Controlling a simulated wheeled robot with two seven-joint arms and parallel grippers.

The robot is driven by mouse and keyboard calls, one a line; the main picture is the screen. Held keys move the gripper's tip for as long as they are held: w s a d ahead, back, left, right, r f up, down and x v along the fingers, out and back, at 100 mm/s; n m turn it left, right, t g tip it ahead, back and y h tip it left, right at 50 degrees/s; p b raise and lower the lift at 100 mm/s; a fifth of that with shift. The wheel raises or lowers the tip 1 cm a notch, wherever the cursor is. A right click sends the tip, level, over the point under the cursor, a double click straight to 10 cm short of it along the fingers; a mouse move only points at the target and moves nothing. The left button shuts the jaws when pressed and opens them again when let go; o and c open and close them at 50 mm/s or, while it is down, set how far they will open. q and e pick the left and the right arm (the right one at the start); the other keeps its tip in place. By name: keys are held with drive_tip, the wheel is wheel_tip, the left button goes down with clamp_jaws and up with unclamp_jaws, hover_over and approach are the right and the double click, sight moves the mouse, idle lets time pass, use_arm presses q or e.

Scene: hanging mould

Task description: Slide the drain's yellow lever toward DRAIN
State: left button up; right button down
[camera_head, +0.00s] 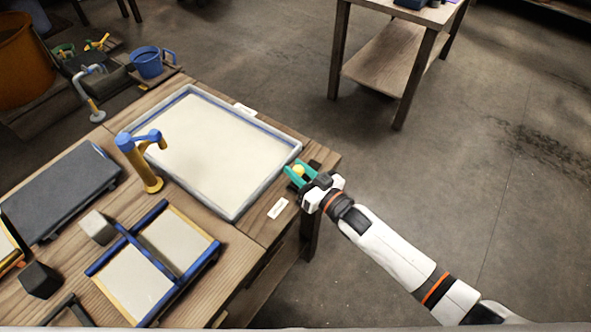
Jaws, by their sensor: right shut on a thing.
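The drain's yellow lever (299,170) shows as a small yellow knob at the right edge of the wooden table, beside the right corner of a shallow vat (233,214). My right gripper (297,172) comes in from the right, and its teal fingers are shut on the yellow lever. The fingers and wrist hide the lower part of the lever and most of its dark mount. Two small white labels lie by the vat, one near the gripper (278,208) and one at the far edge (245,109); their print is too small to read. My left gripper is not in view.
A yellow and blue post (144,165) stands at the vat's left side. A blue-barred frame (156,262), grey blocks and a dark slab (62,190) are on the left of the table.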

drive_tip(key=shift+s+a+f, duration=0.15)
drive_tip(key=shift+s+a, duration=0.2)
drive_tip(key=shift+a, duration=0.05)
drive_tip(key=shift+w+d, duration=0.2)
drive_tip(key=shift+d, duration=0.05)
drive_tip(key=c, duration=1.4)
unclamp_jaws()
drive_tip(key=shift+c, duration=0.2)
drive_tip(key=o, duration=0.3)
drive_tip(key=shift+s, duration=0.1)
drive_tip(key=shift+a, duration=0.2)
drive_tip(key=shift+d, duration=0.3)
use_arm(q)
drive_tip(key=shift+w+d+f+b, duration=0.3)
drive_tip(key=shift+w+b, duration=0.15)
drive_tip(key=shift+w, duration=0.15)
use_arm(e)
drive_tip(key=shift+v, duration=5.85)
drive_tip(key=shift+a, duration=0.1)
